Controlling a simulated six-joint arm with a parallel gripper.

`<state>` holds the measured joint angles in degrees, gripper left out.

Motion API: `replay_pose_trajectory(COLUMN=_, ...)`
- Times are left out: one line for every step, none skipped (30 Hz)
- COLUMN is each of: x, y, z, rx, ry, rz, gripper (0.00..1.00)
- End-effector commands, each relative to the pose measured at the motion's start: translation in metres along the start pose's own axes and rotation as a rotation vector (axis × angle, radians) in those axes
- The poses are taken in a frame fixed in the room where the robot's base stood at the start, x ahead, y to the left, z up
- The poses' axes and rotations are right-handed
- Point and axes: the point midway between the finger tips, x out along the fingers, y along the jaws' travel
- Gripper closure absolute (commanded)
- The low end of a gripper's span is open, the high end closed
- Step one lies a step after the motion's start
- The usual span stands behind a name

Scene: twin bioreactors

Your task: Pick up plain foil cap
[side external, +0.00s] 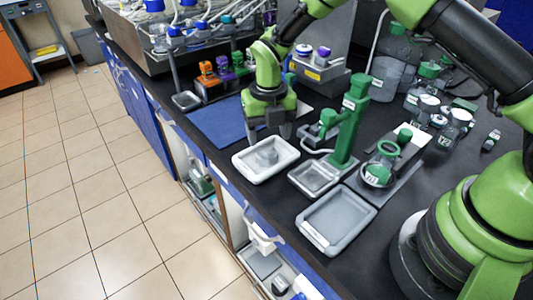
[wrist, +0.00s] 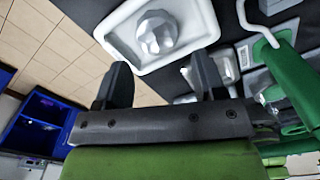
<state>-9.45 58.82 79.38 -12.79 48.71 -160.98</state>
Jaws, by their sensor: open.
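The plain foil cap (wrist: 157,32) is a silver, faceted dome. It sits in a white tray (wrist: 196,38), which lies near the front edge of the bench. In the side external view the cap (side external: 267,156) looks grey and low in the middle of the white tray (side external: 248,171). My gripper (side external: 269,135) points down just behind the tray, above its far rim. In the wrist view my gripper (wrist: 160,85) has its two dark fingers spread wide with nothing between them. The cap lies beyond the fingertips, apart from them.
A green stand (side external: 348,125) with a small tray (side external: 315,177) stands right of the white tray. A larger grey tray (side external: 337,220) lies nearer. A blue mat (side external: 217,122) lies behind. Bottles (side external: 428,103) stand at the right. The bench drops to the tiled floor at left.

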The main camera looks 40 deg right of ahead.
Motion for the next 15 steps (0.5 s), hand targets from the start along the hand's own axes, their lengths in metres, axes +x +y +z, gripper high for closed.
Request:
replay_pose_trajectory(x=0.004, y=0.0, z=0.0, rx=0.0, ry=0.0, rz=0.0, gripper=0.36)
replay_pose_trajectory(x=0.006, y=0.0, z=0.0, rx=0.0, ry=0.001, rz=0.0, gripper=0.36)
replay_pose_trajectory(x=0.01, y=0.001, z=0.001, rx=0.001, ry=0.001, rz=-0.001, gripper=0.36)
replay_pose_trajectory(x=0.014, y=0.001, z=0.001, rx=0.001, ry=0.002, rz=-0.001, gripper=0.36)
replay_pose_trajectory(x=0.019, y=0.001, z=0.001, rx=0.002, ry=0.003, rz=-0.001, gripper=0.36)
replay_pose_trajectory(x=0.025, y=0.002, z=0.002, rx=0.002, ry=0.002, rz=-0.001, gripper=0.36)
replay_pose_trajectory(x=0.03, y=0.003, z=0.003, rx=0.003, ry=0.003, rz=-0.001, gripper=0.36)
replay_pose_trajectory(x=0.035, y=0.003, z=0.003, rx=0.003, ry=0.003, rz=-0.001, gripper=0.36)
replay_pose_trajectory(x=0.041, y=0.003, z=0.003, rx=0.003, ry=0.003, rz=-0.001, gripper=0.36)
replay_pose_trajectory(x=0.045, y=0.003, z=0.003, rx=0.003, ry=0.003, rz=-0.001, gripper=0.36)
replay_pose_trajectory(x=0.048, y=0.003, z=0.003, rx=0.003, ry=0.002, rz=-0.001, gripper=0.36)
replay_pose_trajectory(x=0.051, y=0.003, z=0.003, rx=0.003, ry=0.002, rz=0.0, gripper=0.36)
replay_pose_trajectory(x=0.053, y=0.003, z=0.004, rx=0.003, ry=0.001, rz=0.0, gripper=0.36)
replay_pose_trajectory(x=0.054, y=0.003, z=0.004, rx=0.003, ry=0.0, rz=0.0, gripper=0.36)
replay_pose_trajectory(x=0.055, y=0.003, z=0.004, rx=0.002, ry=-0.001, rz=0.001, gripper=0.36)
